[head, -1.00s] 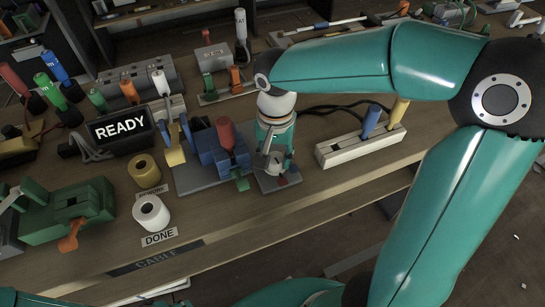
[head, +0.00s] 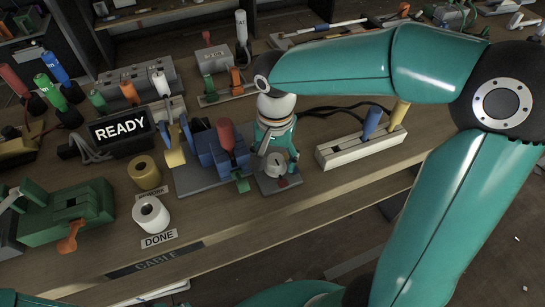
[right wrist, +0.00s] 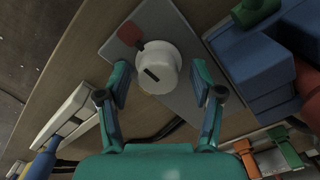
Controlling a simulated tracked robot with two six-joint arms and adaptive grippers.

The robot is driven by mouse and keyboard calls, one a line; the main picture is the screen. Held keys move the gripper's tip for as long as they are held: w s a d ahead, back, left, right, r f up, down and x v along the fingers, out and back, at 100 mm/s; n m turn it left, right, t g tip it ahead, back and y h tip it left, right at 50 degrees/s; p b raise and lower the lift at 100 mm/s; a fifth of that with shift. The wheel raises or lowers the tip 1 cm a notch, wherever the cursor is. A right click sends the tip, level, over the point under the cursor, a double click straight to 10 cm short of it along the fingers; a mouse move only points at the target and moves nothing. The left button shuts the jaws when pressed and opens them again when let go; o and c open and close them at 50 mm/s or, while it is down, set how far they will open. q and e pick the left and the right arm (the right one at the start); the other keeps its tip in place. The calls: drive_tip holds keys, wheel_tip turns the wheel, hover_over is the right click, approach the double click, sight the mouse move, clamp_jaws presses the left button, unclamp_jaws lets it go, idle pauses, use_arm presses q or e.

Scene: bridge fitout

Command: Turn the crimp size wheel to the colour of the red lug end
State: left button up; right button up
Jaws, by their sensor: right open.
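The crimp size wheel (head: 275,162) is a pale round knob on a small grey plate, with a red patch (head: 283,183) at its front. In the right wrist view the wheel (right wrist: 158,62) has a dark slot on top, and a red tab (right wrist: 130,35) sticks out beside it; a little yellow shows at its lower edge. My right gripper (right wrist: 160,82) is open, its fingers apart on either side of the wheel, not visibly touching it. In the head view the right gripper (head: 278,150) is just behind and above the wheel. I cannot make out a red lug end. My left gripper is out of view.
A blue crimping tool (head: 208,150) with a red handle stands close left of the wheel. A pale block (head: 360,150) with blue and yellow handles stands to the right. A READY display (head: 120,127) and two tape rolls (head: 150,214) are left.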

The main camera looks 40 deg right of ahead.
sight(275, 159)
drive_tip(key=shift+r, duration=0.1)
drive_tip(key=shift+r, duration=0.25)
wheel_tip(275, 159, up, 11)
drive_tip(key=shift+r, duration=0.15)
idle(0.6)
